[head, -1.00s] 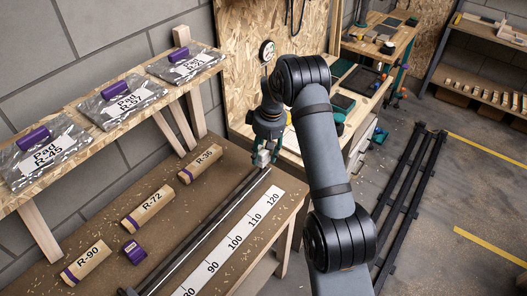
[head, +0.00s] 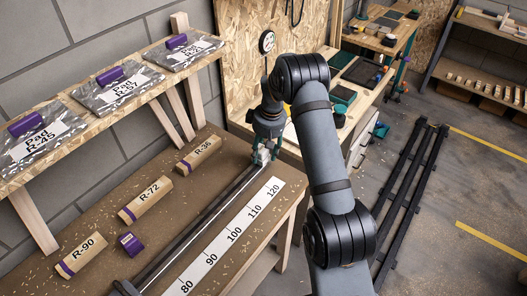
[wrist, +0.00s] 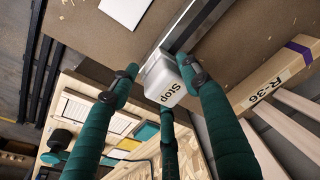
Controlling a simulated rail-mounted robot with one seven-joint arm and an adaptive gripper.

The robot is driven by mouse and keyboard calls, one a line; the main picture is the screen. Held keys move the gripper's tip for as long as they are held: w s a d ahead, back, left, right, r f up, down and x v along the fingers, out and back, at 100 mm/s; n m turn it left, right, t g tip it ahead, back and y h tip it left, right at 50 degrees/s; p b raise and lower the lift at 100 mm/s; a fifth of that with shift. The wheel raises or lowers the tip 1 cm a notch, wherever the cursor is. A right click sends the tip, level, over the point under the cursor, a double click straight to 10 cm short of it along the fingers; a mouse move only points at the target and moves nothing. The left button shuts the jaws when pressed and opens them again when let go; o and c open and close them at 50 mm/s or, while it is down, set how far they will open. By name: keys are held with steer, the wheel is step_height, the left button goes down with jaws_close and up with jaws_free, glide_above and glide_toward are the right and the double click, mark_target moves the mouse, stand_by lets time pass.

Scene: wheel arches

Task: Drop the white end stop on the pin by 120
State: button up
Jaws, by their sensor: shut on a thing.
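The white end stop (wrist: 172,86), a block marked "Stop", is between the teal fingers of my gripper (wrist: 160,76) in the wrist view. My gripper (head: 265,160) is shut on it at the far end of the dark rail (head: 202,224), beside the 120 mark of the white number strip (head: 236,236). In the head view the fingers mostly hide the stop. In the wrist view the stop overlaps the end of the rail (wrist: 158,68). The pin is hidden, and I cannot tell whether the stop touches it.
Wooden half-rounds R-36 (head: 198,153), R-72 (head: 146,200) and R-90 (head: 82,254) lie left of the rail. A small purple block (head: 131,244) lies near R-72. A shelf with bagged pads (head: 112,86) runs along the wall. A cluttered bench (head: 350,95) stands behind.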

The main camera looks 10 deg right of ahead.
steer(key=shift+f+b, duration=0.25)
steer(key=shift+b, duration=0.05)
stand_by(0.5)
steer(key=o, duration=1.6)
steer(key=shift+r, duration=0.15)
steer(key=r, duration=0.4)
steer(key=s+r, duration=0.1)
steer(key=r, duration=0.2)
steer(key=d+r, duration=0.1)
steer(key=r, duration=0.3)
steer(key=shift+s+r, duration=0.2)
steer(key=shift+r, duration=0.15)
steer(key=shift+f, duration=0.2)
steer(key=f, duration=0.4)
steer(key=w+f, duration=0.1)
steer(key=f, duration=0.3)
steer(key=a+f, duration=0.1)
steer(key=f, duration=0.2)
steer(key=shift+w+f, duration=0.2)
steer(key=shift+f, duration=0.2)
steer(key=shift+r, duration=0.3)
